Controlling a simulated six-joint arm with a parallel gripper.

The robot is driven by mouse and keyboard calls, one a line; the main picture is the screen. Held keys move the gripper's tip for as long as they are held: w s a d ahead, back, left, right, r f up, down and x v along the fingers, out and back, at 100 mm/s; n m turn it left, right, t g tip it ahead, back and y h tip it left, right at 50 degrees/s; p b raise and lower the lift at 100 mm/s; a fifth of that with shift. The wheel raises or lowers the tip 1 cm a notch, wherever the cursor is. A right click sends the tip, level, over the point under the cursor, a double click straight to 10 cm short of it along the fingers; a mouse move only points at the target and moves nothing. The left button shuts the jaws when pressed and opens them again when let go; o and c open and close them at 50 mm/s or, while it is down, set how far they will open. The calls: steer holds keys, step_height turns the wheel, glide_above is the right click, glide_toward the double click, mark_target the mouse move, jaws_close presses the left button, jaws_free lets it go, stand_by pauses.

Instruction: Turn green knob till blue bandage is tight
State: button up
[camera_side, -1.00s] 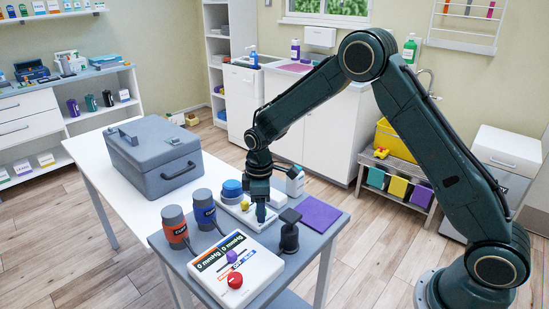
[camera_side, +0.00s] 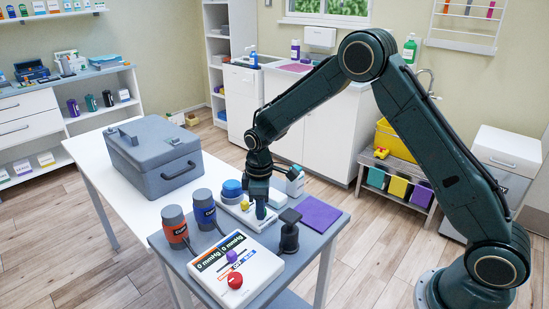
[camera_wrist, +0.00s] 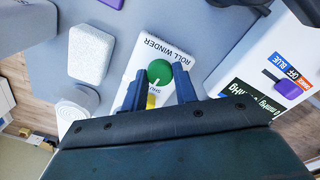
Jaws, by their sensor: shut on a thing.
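The green knob (camera_wrist: 160,72) is a round green disc on the white roll winder (camera_wrist: 142,62), in the middle of the wrist view. My gripper (camera_wrist: 160,80) has one dark blue finger on each side of the knob, shut on it. In the side view my gripper (camera_side: 261,209) points down at the winder (camera_side: 236,214) and hides the green knob. A blue roll (camera_side: 232,188), apparently the bandage, is at the winder's far end. How tight it is cannot be told. A yellow part (camera_wrist: 151,101) shows between my fingers.
A control panel (camera_side: 245,282) with a purple slider and a red knob lies in front. Orange (camera_side: 174,227) and blue (camera_side: 204,208) cuff rolls stand left of the winder. A black post (camera_side: 289,232) and a purple pad (camera_side: 318,215) are to its right. A grey case (camera_side: 155,160) sits behind.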

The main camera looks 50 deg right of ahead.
steer(key=m, duration=0.4)
steer(key=shift+m, duration=0.3)
steer(key=m, duration=0.3)
steer(key=shift+m, duration=0.3)
steer(key=m, duration=0.3)
steer(key=shift+m, duration=0.3)
steer(key=m, duration=0.4)
steer(key=o, duration=1)
steer(key=shift+c, duration=0.2)
